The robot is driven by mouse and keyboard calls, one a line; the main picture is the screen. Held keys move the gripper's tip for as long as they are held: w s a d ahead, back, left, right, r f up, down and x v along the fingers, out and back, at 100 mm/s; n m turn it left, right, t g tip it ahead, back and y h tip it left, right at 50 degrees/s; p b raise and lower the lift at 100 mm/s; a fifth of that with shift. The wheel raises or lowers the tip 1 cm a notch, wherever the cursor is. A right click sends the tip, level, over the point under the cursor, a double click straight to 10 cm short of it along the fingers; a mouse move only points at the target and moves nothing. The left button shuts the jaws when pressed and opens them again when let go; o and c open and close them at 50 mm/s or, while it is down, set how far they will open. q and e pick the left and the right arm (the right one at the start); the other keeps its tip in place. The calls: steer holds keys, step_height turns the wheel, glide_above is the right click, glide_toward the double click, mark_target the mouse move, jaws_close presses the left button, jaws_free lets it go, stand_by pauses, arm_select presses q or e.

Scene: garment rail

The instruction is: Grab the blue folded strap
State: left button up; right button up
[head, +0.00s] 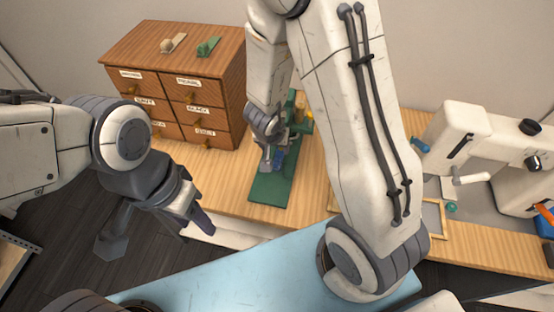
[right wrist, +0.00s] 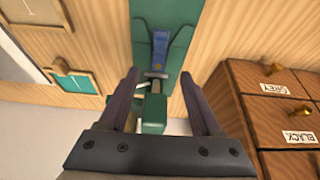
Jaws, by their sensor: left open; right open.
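The blue folded strap (head: 277,160) lies on a green holder (head: 269,190) on the wooden table, partly hidden by my right gripper (head: 271,150) in the head view. In the right wrist view the strap (right wrist: 160,50) sits in the middle of the green holder (right wrist: 187,40), beyond a small metal part. My right gripper (right wrist: 159,80) is open there, its fingers apart either side of the line to the strap, with nothing between the tips. My left gripper (head: 158,232) is open and empty over the floor at the left, well away from the strap.
A wooden drawer cabinet (head: 170,62) with labelled drawers stands left of the holder, close to my right gripper. Small wooden and green items lie on its top. A white sewing machine (head: 458,135) stands at the right. Bare table (head: 225,185) shows left of the holder.

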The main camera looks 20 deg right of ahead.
mark_target(277, 160)
steer(key=b+x, duration=0.2)
steer(key=x, duration=0.1)
steer(key=b+x, duration=0.2)
steer(key=x, duration=0.1)
steer(key=b+x, duration=0.2)
steer(key=x, duration=0.2)
steer(key=shift+s+f, duration=0.2)
steer(key=shift+s, duration=0.05)
steer(key=shift+a+r, duration=0.1)
jaws_close()
